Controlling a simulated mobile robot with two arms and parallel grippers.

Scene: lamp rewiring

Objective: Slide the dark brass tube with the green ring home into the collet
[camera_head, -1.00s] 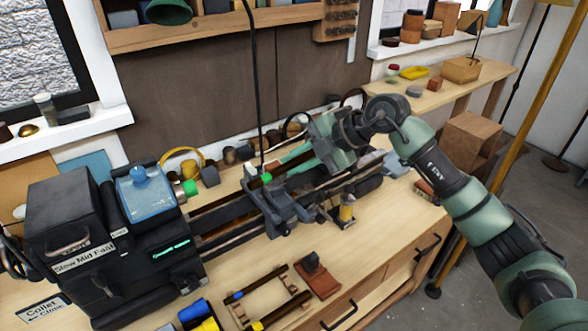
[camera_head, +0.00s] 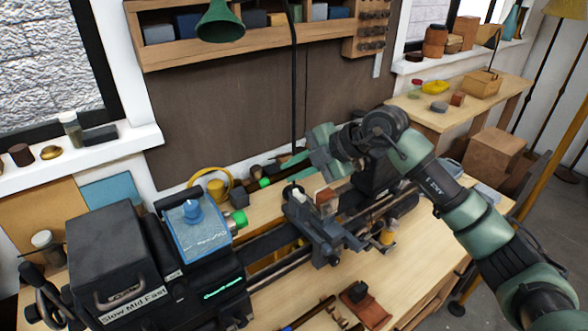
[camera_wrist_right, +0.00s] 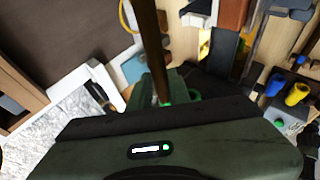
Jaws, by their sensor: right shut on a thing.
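The dark brass tube (camera_wrist_right: 152,50) shows in the right wrist view as a long brown bar running up from my right gripper (camera_wrist_right: 168,88). My right gripper (camera_head: 292,162) is shut on it behind the lathe's middle carriage. In the head view the green ring (camera_head: 264,182) shows left of the fingers; most of the tube is small or hidden there. The collet end (camera_head: 238,218), with a bright green band, is on the right side of the black headstock (camera_head: 125,250). The ring is up and right of the collet, apart from it. My left gripper is not in view.
The lathe carriage (camera_head: 318,222) stands right of the collet, close below my gripper. A yellow coil (camera_head: 210,185) lies behind the headstock. A green lamp shade (camera_head: 220,22) is overhead, and a dark cord hangs near my fingers. Bench clutter lies in front.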

